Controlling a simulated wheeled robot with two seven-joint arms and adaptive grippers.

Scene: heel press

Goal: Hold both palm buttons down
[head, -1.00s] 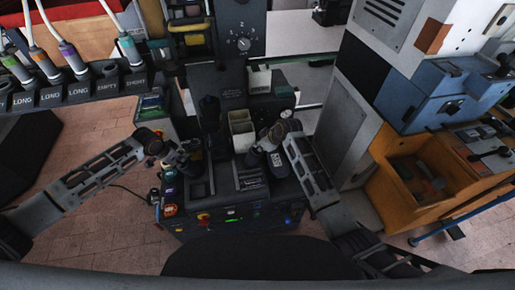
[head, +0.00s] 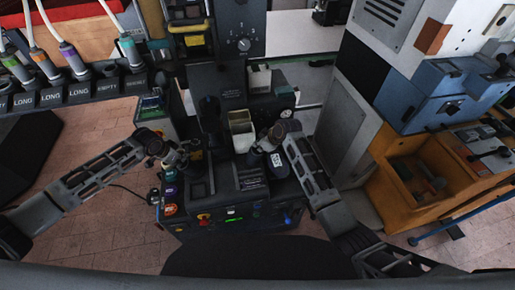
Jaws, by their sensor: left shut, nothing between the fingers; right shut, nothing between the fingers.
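The dark heel press (head: 232,190) stands in the middle of the head view, with its control panel along the front. My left gripper (head: 191,163) is shut and empty, over the left part of the press top. My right gripper (head: 258,154) is shut and empty, over the right part. The two palm buttons are not distinguishable; the grippers seem to cover the places under them. I cannot tell whether either gripper touches or presses a button. A light block with a dark opening (head: 241,130) sits between the grippers, and a green light (head: 232,219) shows on the front panel.
A labelled rack with tools (head: 80,92) runs along the upper left. An orange bench with an open bin (head: 412,185) and a blue machine (head: 425,95) stand at the right. A dial panel (head: 240,42) rises behind the press. Brick floor shows on the left.

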